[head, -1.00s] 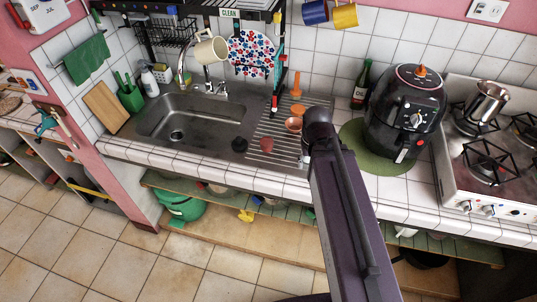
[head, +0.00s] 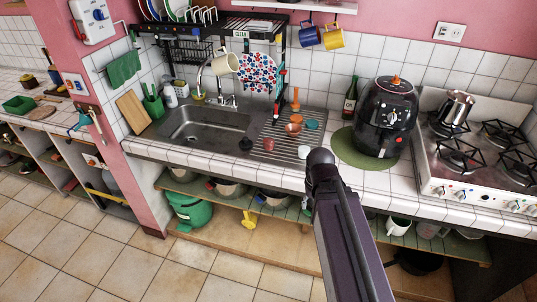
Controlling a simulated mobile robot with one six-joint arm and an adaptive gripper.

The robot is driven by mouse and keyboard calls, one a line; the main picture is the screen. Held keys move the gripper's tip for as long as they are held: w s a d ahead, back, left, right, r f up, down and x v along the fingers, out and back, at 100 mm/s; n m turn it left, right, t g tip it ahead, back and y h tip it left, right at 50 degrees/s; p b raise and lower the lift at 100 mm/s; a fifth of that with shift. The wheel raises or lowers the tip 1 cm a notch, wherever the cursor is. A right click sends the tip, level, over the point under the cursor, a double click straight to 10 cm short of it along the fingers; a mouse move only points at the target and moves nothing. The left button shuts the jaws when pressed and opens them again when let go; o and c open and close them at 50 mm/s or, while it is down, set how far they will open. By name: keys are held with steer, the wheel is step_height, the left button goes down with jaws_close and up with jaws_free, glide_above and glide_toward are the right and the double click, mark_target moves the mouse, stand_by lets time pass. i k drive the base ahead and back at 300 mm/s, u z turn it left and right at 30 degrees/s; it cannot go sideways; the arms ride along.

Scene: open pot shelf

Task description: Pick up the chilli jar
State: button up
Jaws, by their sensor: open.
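I cannot make out a chilli jar for certain in the head view. Small jar-like things (head: 54,77) stand on the far left counter, too small to identify. A red cup-like thing (head: 269,144) stands on the drainboard beside the sink; I cannot tell whether it is a jar. My arm rises from the bottom right, in front of the counter edge, and hides part of the counter and the shelf below. My gripper does not show.
The open shelf (head: 290,226) under the counter holds pots (head: 228,188) and a white mug (head: 398,226). A green bin (head: 188,208) stands below. A black air fryer (head: 385,118), a bottle (head: 350,97) and a stove (head: 470,190) are at right. The tiled floor (head: 90,255) is clear.

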mark_target(269, 140)
steer(key=u, duration=0.05)
steer(key=k, duration=0.9)
steer(key=z, duration=0.5)
steer(key=i, duration=1.4)
steer(key=z, duration=0.05)
